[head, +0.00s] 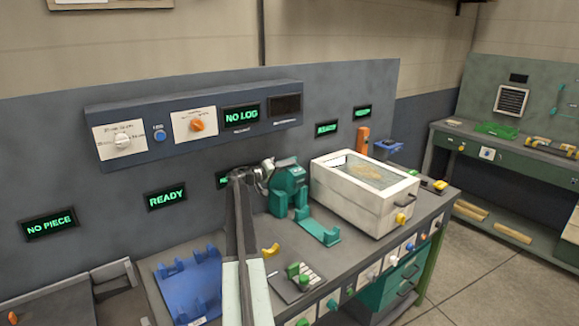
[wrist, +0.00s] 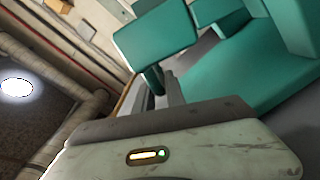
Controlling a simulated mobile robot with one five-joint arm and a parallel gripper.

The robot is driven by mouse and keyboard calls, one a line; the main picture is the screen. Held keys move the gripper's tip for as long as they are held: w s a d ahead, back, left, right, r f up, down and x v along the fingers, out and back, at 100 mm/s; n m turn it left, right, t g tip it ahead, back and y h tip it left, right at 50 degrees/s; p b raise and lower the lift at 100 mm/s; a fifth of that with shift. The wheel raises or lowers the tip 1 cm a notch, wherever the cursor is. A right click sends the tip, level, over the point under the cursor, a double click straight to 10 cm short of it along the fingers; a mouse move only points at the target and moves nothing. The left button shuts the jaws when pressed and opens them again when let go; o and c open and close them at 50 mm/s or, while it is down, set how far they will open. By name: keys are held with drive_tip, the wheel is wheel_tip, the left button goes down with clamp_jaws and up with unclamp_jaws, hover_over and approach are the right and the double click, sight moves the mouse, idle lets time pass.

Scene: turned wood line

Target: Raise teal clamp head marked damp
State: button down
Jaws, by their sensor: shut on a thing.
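The teal clamp (head: 287,180) stands on the bench in the middle of the head view, with a low teal cradle (head: 320,232) in front of it. My gripper (head: 268,167) is at the clamp's upper left, shut on its upper part, the teal clamp head (head: 286,161). In the wrist view a teal block (wrist: 156,42), which looks like the clamp head, is close to the grey fingers, and more teal body (wrist: 240,85) lies to the right. No damp marking can be read. My arm hides part of the bench and of a display behind it.
A white box with a clear lid (head: 365,190) stands right of the clamp. A blue rack (head: 188,285) lies left of my arm. A yellow piece (head: 270,250) and a small plate with a green knob (head: 296,277) lie in front. Lit displays read READY (head: 166,197), NO PIECE and NO LOG.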

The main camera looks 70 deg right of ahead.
drive_tip(key=c, duration=1.5)
unclamp_jaws()
drive_tip(key=shift+w+f, duration=0.2)
drive_tip(key=shift+f, duration=0.05)
drive_tip(key=shift+o, duration=0.2)
drive_tip(key=shift+r, duration=0.1)
drive_tip(key=shift+r, duration=0.15)
